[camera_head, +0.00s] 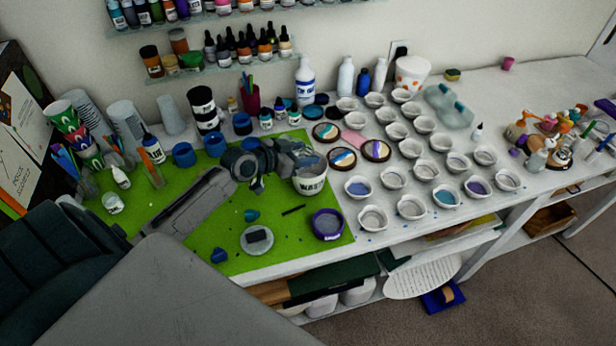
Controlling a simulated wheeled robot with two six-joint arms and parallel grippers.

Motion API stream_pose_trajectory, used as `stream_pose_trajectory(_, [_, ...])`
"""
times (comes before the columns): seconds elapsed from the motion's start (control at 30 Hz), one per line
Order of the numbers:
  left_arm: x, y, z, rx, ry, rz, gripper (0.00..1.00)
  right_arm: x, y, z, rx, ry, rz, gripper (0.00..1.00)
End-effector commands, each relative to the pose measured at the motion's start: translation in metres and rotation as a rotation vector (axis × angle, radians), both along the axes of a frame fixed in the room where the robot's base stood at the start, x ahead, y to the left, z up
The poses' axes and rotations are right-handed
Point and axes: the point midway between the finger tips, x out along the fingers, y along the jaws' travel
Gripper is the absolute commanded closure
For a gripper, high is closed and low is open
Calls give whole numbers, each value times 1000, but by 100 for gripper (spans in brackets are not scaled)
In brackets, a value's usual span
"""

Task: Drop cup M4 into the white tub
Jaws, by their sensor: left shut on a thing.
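The white tub (312,187) with dark lettering stands at the right edge of the green mat, below my left gripper (307,158). My left arm reaches in from the left across the mat. Its gripper is shut at the tub's mouth and hides part of the rim. What it holds is mostly hidden by the jaws; it looks like a small cup, and I can read no M4 mark on it. I cannot tell whether it is inside the rim or just above it. My right gripper is not in view.
Several white cups (411,207) stand in rows right of the tub, some with blue or purple contents. Round painted pieces (341,158) lie behind it. A purple-rimmed dish (327,224) and a pale disc (257,239) lie in front on the green mat (210,255).

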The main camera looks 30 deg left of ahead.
Motion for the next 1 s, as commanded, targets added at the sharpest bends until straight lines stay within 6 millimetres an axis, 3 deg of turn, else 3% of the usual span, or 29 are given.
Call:
stream_pose_trajectory(0.1, [0, 0, 1, 0, -1, 0, 71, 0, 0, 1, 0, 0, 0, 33])
stream_pose_trajectory(0.13, [0, 0, 1, 0, -1, 0, 44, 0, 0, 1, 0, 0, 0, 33])
stream_pose_trajectory(0.23, [0, 0, 1, 0, -1, 0, 24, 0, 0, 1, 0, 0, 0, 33])
stream_pose_trajectory(0.27, [0, 0, 1, 0, -1, 0, 22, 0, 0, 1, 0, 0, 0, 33])
stream_pose_trajectory(0.67, [-6, 3, 2, 3, 0, 1, 22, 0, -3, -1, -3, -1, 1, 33])
stream_pose_trajectory(1.0, [-42, 17, 17, 7, 2, -1, 22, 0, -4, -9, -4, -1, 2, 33])
